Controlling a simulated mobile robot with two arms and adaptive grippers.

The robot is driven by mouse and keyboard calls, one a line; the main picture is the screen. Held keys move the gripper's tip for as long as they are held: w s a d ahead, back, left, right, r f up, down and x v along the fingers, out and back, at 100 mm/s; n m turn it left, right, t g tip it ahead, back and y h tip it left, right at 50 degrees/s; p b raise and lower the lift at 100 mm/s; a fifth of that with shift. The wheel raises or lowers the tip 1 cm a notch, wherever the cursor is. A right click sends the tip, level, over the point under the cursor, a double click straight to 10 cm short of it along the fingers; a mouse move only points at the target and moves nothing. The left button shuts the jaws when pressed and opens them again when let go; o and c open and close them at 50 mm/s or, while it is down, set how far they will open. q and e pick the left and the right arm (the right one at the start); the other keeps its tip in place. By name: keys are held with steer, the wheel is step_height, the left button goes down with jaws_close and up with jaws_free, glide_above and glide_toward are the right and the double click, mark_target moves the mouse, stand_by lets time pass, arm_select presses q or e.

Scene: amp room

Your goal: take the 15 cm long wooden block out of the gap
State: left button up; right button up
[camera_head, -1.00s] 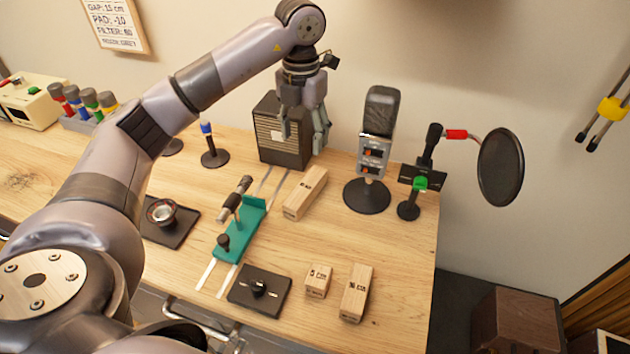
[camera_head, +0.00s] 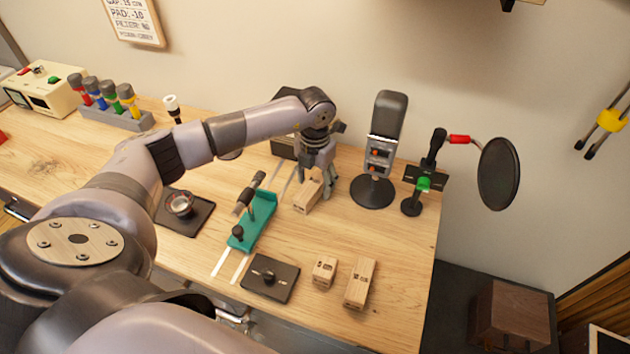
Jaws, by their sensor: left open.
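The longest wooden block (camera_head: 304,203) lies on the table between the teal sliding carriage (camera_head: 254,224) and the base of the grey microphone (camera_head: 385,135). Its near end shows small dark print that I cannot read. Its far part is hidden behind my left gripper (camera_head: 316,188). My left gripper points down, open, with its fingers low at the block's far part; I cannot tell whether they touch it. My right gripper is not in view.
A dark cabinet (camera_head: 284,146) stands behind my left arm. Two shorter wooden blocks (camera_head: 325,271) (camera_head: 360,284) and a black knob plate (camera_head: 270,277) lie at the front. A round pop filter (camera_head: 498,174) stands at the right.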

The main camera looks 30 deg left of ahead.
arm_select(q)
steer(key=shift+f, duration=0.6)
steer(key=shift+c, duration=0.6)
jaws_close()
